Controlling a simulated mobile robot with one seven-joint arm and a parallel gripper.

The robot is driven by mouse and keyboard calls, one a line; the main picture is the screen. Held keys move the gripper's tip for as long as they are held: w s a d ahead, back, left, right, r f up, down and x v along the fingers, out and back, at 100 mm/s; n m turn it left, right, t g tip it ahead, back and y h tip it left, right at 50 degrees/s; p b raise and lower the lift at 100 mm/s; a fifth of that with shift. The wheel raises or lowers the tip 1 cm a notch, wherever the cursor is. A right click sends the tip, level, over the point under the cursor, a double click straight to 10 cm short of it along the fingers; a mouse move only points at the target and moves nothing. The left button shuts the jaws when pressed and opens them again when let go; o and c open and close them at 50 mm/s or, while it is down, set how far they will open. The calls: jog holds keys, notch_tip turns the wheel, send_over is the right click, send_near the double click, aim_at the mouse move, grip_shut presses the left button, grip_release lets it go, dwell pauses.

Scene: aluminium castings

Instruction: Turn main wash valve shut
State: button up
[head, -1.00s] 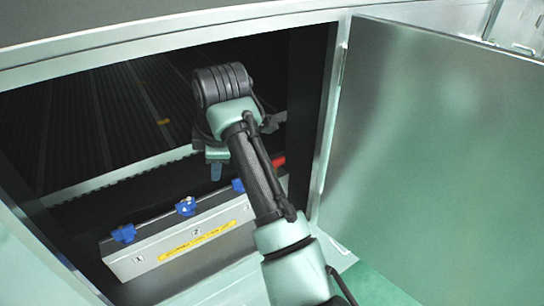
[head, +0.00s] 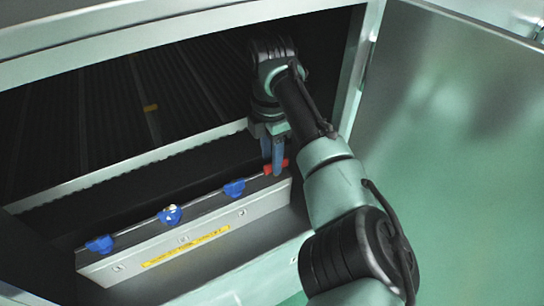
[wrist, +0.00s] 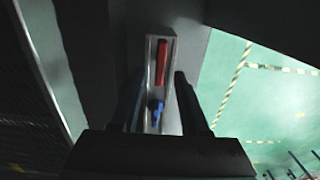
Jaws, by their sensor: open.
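A red handle (head: 276,168) sits at the right end of a grey valve box inside the open cabinet. It also shows in the wrist view (wrist: 162,62), lying lengthwise along the narrow top of the box. My gripper (head: 272,163) points down at this right end, its fingertips close to the red handle. In the wrist view my gripper (wrist: 160,75) is open, one finger on each side of the box's line. I cannot tell whether a finger touches the handle. Part of the handle is hidden by the fingers in the head view.
Blue knobs (head: 170,215) stand along the box (head: 185,238), which bears a yellow label (head: 186,246). One blue knob (wrist: 156,110) shows near the red handle in the wrist view. The cabinet door (head: 455,130) stands open at right. The cabinet's right frame (head: 362,70) is near my arm.

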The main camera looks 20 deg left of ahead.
jog(key=shift+f, duration=0.85)
grip_shut()
